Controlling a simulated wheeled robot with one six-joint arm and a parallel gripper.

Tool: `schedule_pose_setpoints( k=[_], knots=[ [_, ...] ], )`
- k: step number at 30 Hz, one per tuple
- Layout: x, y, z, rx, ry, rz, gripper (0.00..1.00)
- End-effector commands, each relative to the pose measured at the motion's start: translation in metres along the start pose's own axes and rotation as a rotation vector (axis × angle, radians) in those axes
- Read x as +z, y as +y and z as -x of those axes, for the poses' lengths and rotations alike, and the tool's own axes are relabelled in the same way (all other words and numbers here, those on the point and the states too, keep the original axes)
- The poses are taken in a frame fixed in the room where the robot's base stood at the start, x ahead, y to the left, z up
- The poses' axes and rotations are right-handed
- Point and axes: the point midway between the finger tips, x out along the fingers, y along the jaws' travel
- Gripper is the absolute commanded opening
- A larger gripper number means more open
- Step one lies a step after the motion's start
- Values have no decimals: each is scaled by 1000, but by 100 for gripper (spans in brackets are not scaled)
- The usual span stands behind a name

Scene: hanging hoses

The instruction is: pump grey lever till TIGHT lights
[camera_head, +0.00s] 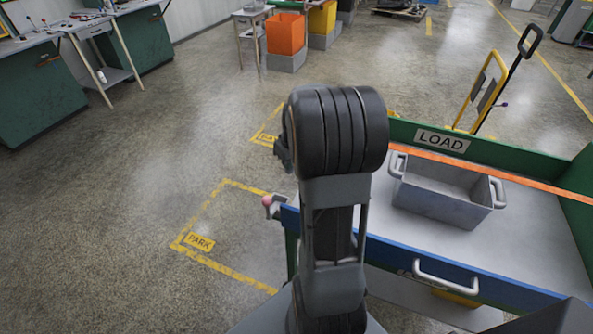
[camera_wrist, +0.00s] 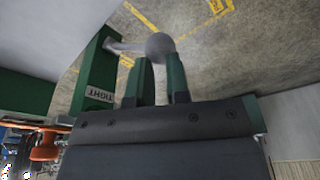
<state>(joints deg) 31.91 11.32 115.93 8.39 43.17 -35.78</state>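In the wrist view a grey lever (camera_wrist: 125,47) with a round grey knob (camera_wrist: 159,46) sticks out from a green post (camera_wrist: 94,70). A small TIGHT plate (camera_wrist: 99,94) sits on the post; its letters are dark on pale and I see no glow. My gripper (camera_wrist: 161,68) has its two green fingers apart, with the knob at their tips. I cannot tell whether the fingers touch the knob. In the head view my arm hides the lever and most of my gripper.
A bench with a LOAD sign (camera_head: 441,141) holds a grey bin (camera_head: 445,190) on the right. A pink knob (camera_head: 267,201) sticks out at its left corner. Open floor with yellow PARK marks (camera_head: 200,242) lies left. An orange part (camera_wrist: 45,147) shows in the wrist view.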

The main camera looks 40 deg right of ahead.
Motion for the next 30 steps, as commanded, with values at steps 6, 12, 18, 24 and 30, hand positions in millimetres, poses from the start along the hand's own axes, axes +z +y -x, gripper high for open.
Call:
schedule_pose_setpoints(
  k=[6, 12, 18, 24, 30],
  knots=[
    [0, 0, -3, 1, 1, 0, 15],
    [4, -3, -11, 1, 1, 0, 15],
    [9, -8, -22, 2, 1, 1, 15],
    [13, -12, -28, 3, 2, 1, 15],
    [13, -12, -28, 3, 2, 0, 15]
  ],
)
